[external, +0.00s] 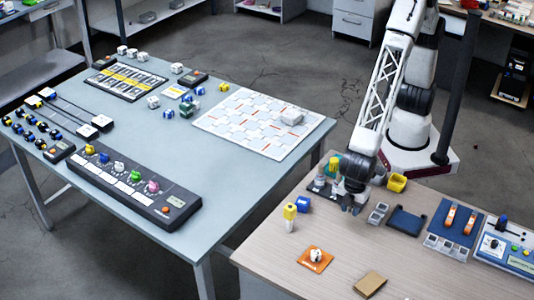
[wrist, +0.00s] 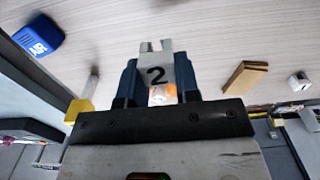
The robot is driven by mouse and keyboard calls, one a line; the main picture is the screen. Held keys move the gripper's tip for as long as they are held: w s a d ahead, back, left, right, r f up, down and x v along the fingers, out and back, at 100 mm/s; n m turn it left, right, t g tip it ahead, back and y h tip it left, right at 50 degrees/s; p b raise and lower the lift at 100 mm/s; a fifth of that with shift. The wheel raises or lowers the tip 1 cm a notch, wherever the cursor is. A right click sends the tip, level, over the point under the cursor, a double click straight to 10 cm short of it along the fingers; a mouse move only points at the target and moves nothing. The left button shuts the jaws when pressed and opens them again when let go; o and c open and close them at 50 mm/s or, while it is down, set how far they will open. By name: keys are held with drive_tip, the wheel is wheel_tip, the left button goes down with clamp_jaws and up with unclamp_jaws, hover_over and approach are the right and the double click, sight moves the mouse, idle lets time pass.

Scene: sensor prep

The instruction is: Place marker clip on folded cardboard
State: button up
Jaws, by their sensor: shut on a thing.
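My gripper (external: 354,208) is low over the wooden table in the external view, at its far side. In the wrist view its blue fingers (wrist: 157,82) are shut on a grey clip (wrist: 157,66) marked "2", with a notched top. The held clip cannot be made out in the external view. The folded cardboard (external: 370,284) is a small brown piece lying flat near the table's front edge. It also shows in the wrist view (wrist: 245,77), right of the fingers and apart from them. Nothing is seen lying on it.
A blue block (external: 302,204) and yellow-topped bottle (external: 290,213) stand left. Grey blocks (external: 378,212) and a blue tray (external: 407,221) are right of the gripper. Bare wood surrounds the cardboard.

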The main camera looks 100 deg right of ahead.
drive_tip(key=s+a+f, duration=0.2)
drive_tip(key=s+a, duration=0.6)
drive_tip(key=a, duration=0.2)
drive_tip(key=shift+s+a+f, duration=0.15)
drive_tip(key=shift+s+a, duration=0.15)
drive_tip(key=shift+a, duration=0.1)
hover_over(369, 285)
drive_tip(key=shift+s+d+f, duration=0.25)
drive_tip(key=shift+d+f, duration=0.15)
drive_tip(key=shift+f, duration=0.3)
drive_tip(key=shift+w+a+f, duration=0.1)
drive_tip(key=shift+w+a, duration=0.15)
drive_tip(key=shift+a, duration=0.2)
drive_tip(key=shift+d+f, duration=0.1)
drive_tip(key=shift+f, duration=1.65)
drive_tip(key=o, duration=0.9)
drive_tip(key=shift+f, duration=0.1)
